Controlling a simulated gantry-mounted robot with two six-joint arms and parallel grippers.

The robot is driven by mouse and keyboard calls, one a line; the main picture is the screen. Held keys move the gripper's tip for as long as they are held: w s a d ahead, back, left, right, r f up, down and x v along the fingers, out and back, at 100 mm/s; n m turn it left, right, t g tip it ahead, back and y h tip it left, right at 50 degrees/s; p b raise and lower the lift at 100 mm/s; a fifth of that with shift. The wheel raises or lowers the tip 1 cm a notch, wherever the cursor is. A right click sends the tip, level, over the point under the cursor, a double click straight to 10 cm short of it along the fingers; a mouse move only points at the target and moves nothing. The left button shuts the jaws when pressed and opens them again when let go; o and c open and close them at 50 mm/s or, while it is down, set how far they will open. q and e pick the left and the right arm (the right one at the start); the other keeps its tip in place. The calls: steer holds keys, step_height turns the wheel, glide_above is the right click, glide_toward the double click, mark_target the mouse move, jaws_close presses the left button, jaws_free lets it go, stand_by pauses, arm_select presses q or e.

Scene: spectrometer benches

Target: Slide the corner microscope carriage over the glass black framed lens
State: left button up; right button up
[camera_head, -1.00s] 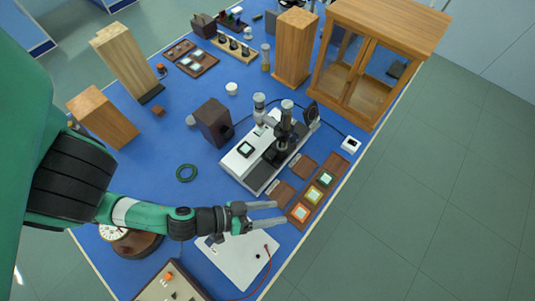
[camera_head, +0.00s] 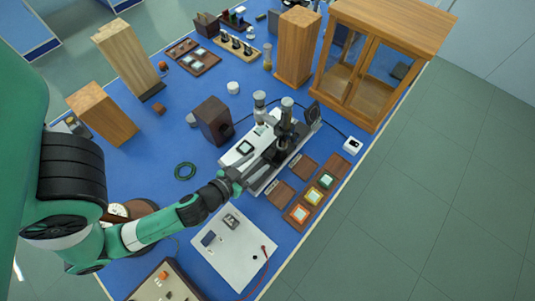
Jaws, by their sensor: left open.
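The microscope (camera_head: 287,120) stands on a long white and black bench. Its dark carriage (camera_head: 281,146) is on the bench's rail, right of the middle. The black framed glass lens (camera_head: 245,147) lies on the white top at the bench's left end, apart from the carriage. My left gripper (camera_head: 268,165) is open over the front left part of the bench, its fingers pointing at the carriage's lower part. I cannot tell whether a finger touches the carriage. The fingers cover part of the rail. My right gripper is not in view.
A dark wooden block (camera_head: 213,121) stands behind the bench's left end. A wooden tray with coloured slides (camera_head: 310,200) lies at the right. A white panel (camera_head: 235,246) lies in front, and a glass-door cabinet (camera_head: 375,60) stands at the back right.

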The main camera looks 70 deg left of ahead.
mark_target(270, 153)
arm_select(q)
steer(key=x, duration=0.6)
steer(key=shift+w+a+r, duration=0.1)
steer(key=shift+w+a, duration=0.05)
steer(key=shift+w, duration=0.15)
jaws_close()
stand_by(1.0)
